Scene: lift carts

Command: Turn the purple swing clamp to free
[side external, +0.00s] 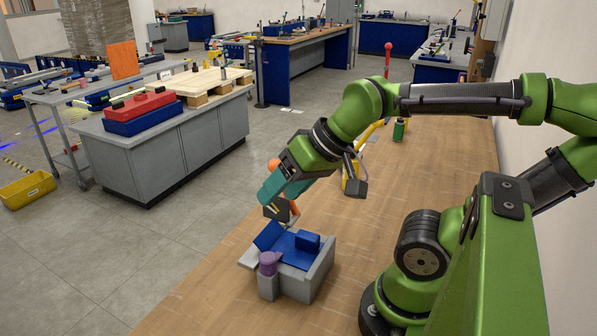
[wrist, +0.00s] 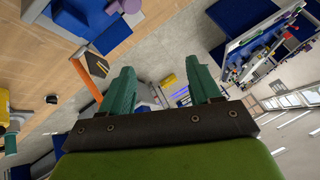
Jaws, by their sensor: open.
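The purple swing clamp (side external: 268,262) stands on a small grey post at the near left corner of a grey fixture (side external: 318,277). A blue plate and blue blocks (side external: 306,241) sit in the fixture. My gripper (side external: 268,192), with teal fingers, is above and behind the fixture, clear of the clamp. In the wrist view my gripper (wrist: 156,66) has its fingers wide apart with nothing between them. A purple piece (wrist: 113,7), seemingly the clamp, shows at the top edge there, partly cut off, beside blue parts (wrist: 72,18). The clamp's exact angle is hard to tell.
The fixture rests near the left edge of a wooden table (side external: 200,300). A yellow stand (side external: 356,188) and a green cylinder (side external: 399,129) are farther back. An orange item shows partly behind my gripper.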

